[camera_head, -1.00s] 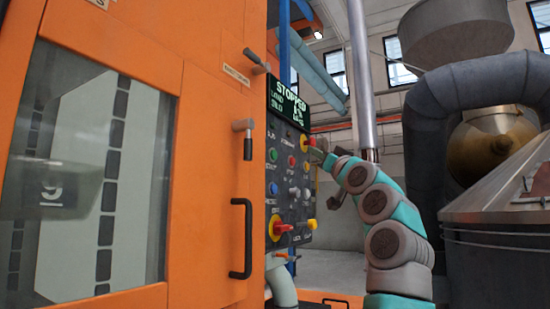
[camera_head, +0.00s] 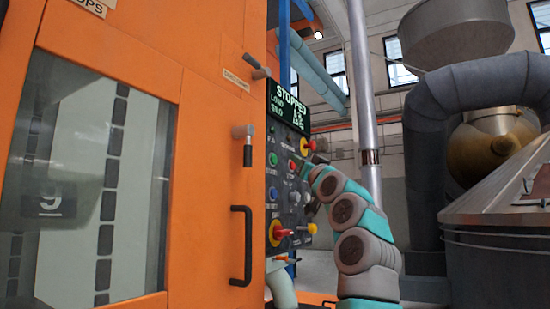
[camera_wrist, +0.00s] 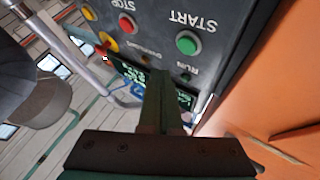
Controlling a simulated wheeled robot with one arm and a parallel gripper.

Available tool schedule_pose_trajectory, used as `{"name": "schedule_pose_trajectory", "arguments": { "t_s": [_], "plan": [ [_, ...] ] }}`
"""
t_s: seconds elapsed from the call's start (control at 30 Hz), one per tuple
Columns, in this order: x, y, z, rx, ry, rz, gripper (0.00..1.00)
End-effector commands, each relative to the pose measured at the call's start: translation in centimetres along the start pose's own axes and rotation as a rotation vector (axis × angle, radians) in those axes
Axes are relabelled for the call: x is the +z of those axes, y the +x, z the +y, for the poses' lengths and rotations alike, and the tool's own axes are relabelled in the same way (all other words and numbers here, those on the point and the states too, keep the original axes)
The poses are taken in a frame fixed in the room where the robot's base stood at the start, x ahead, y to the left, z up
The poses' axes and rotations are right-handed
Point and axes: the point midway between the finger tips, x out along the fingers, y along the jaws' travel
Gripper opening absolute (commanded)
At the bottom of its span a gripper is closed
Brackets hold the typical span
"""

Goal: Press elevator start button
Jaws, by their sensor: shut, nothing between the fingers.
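The green START button (camera_wrist: 188,42) is on the dark control panel in the wrist view, and the panel appears upside down there. In the head view the green button (camera_head: 273,158) sits at the panel's left side, below the display. My gripper (camera_wrist: 160,76) is shut and empty. In the wrist view its fingertips lie below and left of the green button, apart from it in the picture; the gap in depth is hard to judge. In the head view my arm reaches the panel's right side and the fingertips are not clear.
The display (camera_head: 289,108) reads STOPPED. A red STOP button (camera_wrist: 127,23) is beside START. A red-and-yellow knob (camera_head: 280,233) and a blue button (camera_head: 273,193) are lower on the panel. The orange cabinet (camera_head: 205,150) with a black handle (camera_head: 242,245) stands left.

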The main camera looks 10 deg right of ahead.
Motion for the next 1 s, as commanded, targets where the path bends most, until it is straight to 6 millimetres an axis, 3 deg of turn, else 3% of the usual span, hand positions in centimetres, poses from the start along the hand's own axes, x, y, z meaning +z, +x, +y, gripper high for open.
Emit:
{"name": "schedule_pose_trajectory", "arguments": {
  "t_s": [0.3,1.0],
  "plan": [
    [1.4,2.2,-1.6,0.0,0.0,0.002,0.0],
    [1.6,2.3,-1.6,0.0,0.0,0.001,0.0]
  ]
}}
